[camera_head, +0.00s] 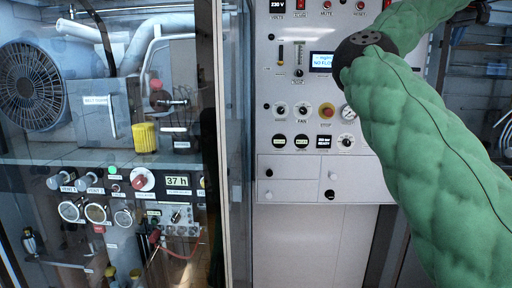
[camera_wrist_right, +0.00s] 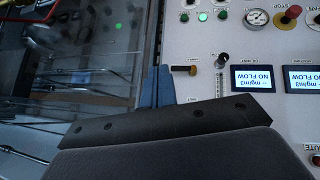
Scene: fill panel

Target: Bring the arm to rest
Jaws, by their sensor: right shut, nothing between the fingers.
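My right arm, in a green padded sleeve, comes in from the lower right of the head view, bends at a dark joint and runs back to the upper right. Part of my right gripper (camera_head: 478,13) shows dark at the top right edge there. In the right wrist view my right gripper (camera_wrist_right: 156,86) shows blue fingers together, with nothing between them. They are in front of the grey control panel (camera_wrist_right: 190,55), near a small knob (camera_wrist_right: 184,70); I cannot tell the gap. My left gripper is not in view.
The white panel (camera_head: 300,180) has switches, dials, a red stop button (camera_head: 326,111) and a "NO FLOW" display (camera_head: 321,62), partly behind my arm.

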